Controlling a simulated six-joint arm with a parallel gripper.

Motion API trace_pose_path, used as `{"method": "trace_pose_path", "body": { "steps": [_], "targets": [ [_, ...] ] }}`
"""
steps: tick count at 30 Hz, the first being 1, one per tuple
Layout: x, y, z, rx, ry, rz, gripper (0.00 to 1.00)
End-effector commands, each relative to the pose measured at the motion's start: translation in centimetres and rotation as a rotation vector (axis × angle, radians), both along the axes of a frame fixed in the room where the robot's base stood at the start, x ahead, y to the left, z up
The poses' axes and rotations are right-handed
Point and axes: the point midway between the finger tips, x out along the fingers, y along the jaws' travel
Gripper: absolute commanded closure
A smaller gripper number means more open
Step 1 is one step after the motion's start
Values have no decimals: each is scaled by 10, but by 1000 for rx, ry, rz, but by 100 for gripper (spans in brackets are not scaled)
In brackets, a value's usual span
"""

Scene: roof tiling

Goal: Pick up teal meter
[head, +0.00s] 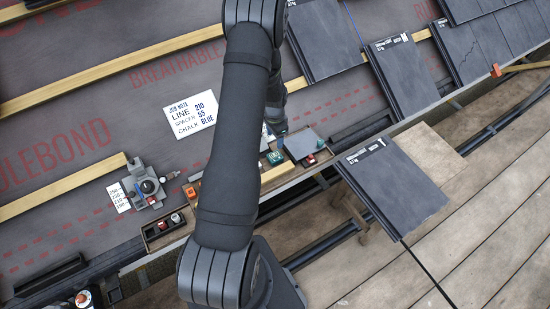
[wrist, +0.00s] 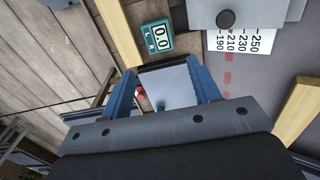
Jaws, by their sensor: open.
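The teal meter (wrist: 155,37) shows in the wrist view with a light display reading 0.0 and the letters L and R below it. It lies just beyond my fingertips, apart from them. In the head view the small teal meter (head: 275,157) sits beside my dark arm. My gripper (wrist: 163,68) has two blue fingers spread apart with nothing clamped between them. A pale grey plate and a small red item show in the gap beyond the fingers. My arm hides most of the gripper in the head view.
A grey device (head: 147,186) stands beside a number scale (head: 118,197) on the roof membrane. A tray (head: 163,231) holds small parts. Wooden battens (head: 112,70) cross the membrane. A dark slate (head: 393,186) lies at the right, and a job note (head: 190,115) lies left of my arm.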

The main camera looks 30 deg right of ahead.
Motion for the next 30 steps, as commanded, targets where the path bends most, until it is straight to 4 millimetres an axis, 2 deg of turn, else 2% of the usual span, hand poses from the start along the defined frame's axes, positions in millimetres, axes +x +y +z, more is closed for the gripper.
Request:
{"method": "trace_pose_path", "body": {
  "steps": [3,9,19,25,30],
  "targets": [
    [-1,0,-24,2,2,1,44],
    [0,0,-56,1,1,1,44],
    [-1,0,-80,1,1,1,44],
    [-4,2,-108,2,2,1,44],
    [-3,1,-123,0,0,1,44]
  ]
}}
